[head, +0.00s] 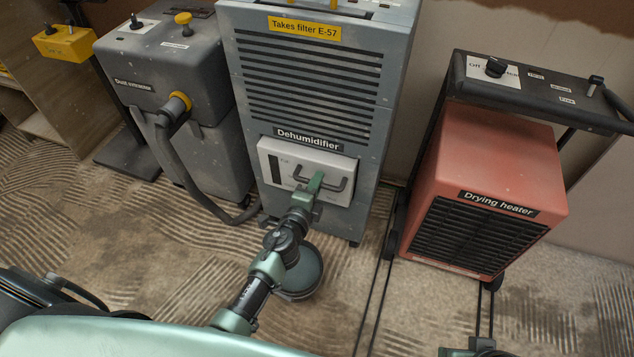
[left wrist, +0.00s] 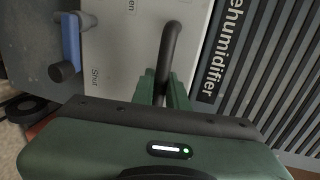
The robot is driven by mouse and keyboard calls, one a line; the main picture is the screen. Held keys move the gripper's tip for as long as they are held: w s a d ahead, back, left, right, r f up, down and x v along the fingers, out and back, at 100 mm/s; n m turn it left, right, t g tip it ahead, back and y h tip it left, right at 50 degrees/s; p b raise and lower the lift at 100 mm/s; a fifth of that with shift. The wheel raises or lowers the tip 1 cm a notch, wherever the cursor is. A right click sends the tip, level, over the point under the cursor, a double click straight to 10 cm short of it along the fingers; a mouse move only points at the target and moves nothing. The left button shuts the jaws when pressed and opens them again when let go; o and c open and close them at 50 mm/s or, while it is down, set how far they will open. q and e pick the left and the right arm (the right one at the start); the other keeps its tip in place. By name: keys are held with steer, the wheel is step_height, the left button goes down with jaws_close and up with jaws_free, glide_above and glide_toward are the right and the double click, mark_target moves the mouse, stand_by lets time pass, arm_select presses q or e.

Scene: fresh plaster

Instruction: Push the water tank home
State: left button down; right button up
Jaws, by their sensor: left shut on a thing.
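The water tank (head: 277,158) shows as a pale front panel with a dark bar handle, low in the grey dehumidifier (head: 310,70). Its top edge shows some thickness, but I cannot tell how far it stands out. My left gripper (head: 315,184) is shut on the handle, in front of the panel. In the left wrist view, the green fingers (left wrist: 162,88) close around the dark handle (left wrist: 170,45). The pale tank front (left wrist: 120,50) lies behind, with the word "Shut" on it. The right gripper's fingers are not in view.
A blue lever (left wrist: 71,42) with a dark knob is beside the tank front. A dust extractor (head: 165,70) with a hose (head: 195,190) stands left. A red drying heater (head: 490,170) stands right, with dark cords on the floor. Ridged floor (head: 130,235) lies in front.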

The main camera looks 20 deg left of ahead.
mark_target(314, 157)
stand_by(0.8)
arm_select(q)
steer(key=w, duration=0.3)
steer(key=shift+w+r+b, duration=0.1)
steer(key=shift+w+b, duration=0.2)
steer(key=shift+w, duration=0.05)
steer(key=c, duration=1.4)
jaws_free()
steer(key=shift+w+d, duration=0.1)
steer(key=shift+c, duration=0.2)
